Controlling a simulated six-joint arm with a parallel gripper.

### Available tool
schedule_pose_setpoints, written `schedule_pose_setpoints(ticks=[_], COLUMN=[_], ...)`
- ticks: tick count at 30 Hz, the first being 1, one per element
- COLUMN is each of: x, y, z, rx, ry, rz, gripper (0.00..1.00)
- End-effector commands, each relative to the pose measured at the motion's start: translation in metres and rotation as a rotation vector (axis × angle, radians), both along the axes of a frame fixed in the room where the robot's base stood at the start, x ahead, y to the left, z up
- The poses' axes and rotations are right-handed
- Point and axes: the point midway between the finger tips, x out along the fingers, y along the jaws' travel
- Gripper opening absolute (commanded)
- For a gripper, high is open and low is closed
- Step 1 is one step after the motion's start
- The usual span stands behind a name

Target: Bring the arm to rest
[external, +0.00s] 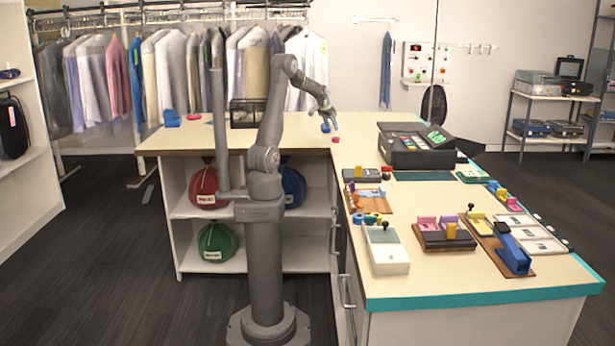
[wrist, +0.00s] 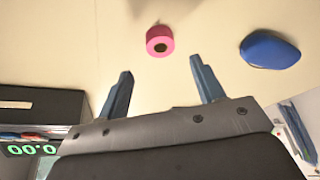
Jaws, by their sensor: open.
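My arm (external: 266,150) stands upright from its base, with its forearm angled to the right over the counter corner. My gripper (external: 331,118) hangs over the counter and points down toward it. In the wrist view my gripper (wrist: 164,85) has its two fingers spread wide with nothing between them. A pink ring-shaped piece (wrist: 160,41) lies on the counter beyond the fingertips; it also shows below the gripper in the external view (external: 335,140). A blue rounded piece (wrist: 270,50) lies to the right of it.
The cash register (external: 417,148) stands right of the gripper. Several small coloured fixtures, a white bin (external: 387,252) and a blue stapler-like tool (external: 513,252) fill the right counter. A black wire basket (external: 247,113) stands behind the arm. Garments hang on the rail (external: 170,15) at the back.

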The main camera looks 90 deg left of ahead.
Motion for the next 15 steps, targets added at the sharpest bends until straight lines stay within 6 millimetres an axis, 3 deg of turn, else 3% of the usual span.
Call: schedule_pose_setpoints(ticks=[12, 13, 15], x=[0.026, 0.026, 0.026], y=[0.017, 0.018, 0.018], z=[-0.078, -0.079, -0.061], rx=[-0.002, 0.0, 0.005], ry=[0.001, -0.001, -0.004], rz=[0.001, 0.001, 0.001], gripper=[0.62, 0.62, 0.62])
